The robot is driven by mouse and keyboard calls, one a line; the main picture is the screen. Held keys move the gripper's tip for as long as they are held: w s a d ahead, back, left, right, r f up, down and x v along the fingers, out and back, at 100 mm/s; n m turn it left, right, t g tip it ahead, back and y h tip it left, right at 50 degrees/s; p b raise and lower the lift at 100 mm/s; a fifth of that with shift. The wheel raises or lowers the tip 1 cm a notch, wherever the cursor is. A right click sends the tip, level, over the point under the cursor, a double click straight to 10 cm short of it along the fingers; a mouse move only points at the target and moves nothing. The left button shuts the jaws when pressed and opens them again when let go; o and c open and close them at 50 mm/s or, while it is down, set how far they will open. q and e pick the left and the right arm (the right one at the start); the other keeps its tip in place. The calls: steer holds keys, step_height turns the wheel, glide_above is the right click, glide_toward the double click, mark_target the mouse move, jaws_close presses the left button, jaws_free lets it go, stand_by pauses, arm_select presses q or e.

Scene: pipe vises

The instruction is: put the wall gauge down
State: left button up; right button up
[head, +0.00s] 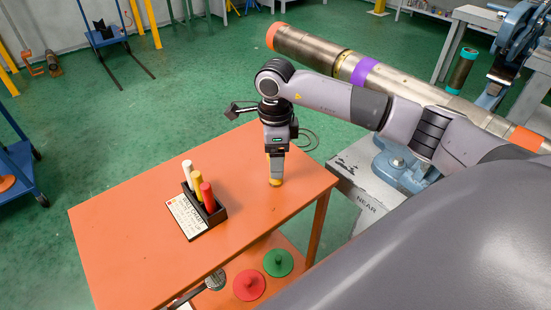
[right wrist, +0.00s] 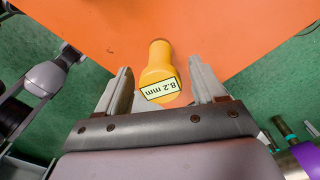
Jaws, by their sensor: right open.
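The wall gauge (right wrist: 160,68) is yellow, with a pale label reading 8.2 mm, and shows between my right fingers in the right wrist view. In the head view a small yellow part of the gauge (head: 276,182) shows at the orange tabletop, under my right gripper; the rest is hidden. My right gripper (head: 276,172) points down over the right part of the orange table (head: 130,225). In the right wrist view the gripper (right wrist: 160,90) is open, with a finger on each side of the gauge. My left gripper is not in view.
A black holder (head: 219,215) with white, yellow and red markers and a printed card (head: 186,215) stand left of the gripper. A red disc (head: 249,285) and a green disc (head: 278,263) lie on the lower shelf. A long pipe (head: 420,92) runs behind my right arm.

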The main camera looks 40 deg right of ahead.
step_height(320, 180, up, 11)
steer(key=shift+b, duration=0.3)
stand_by(0.4)
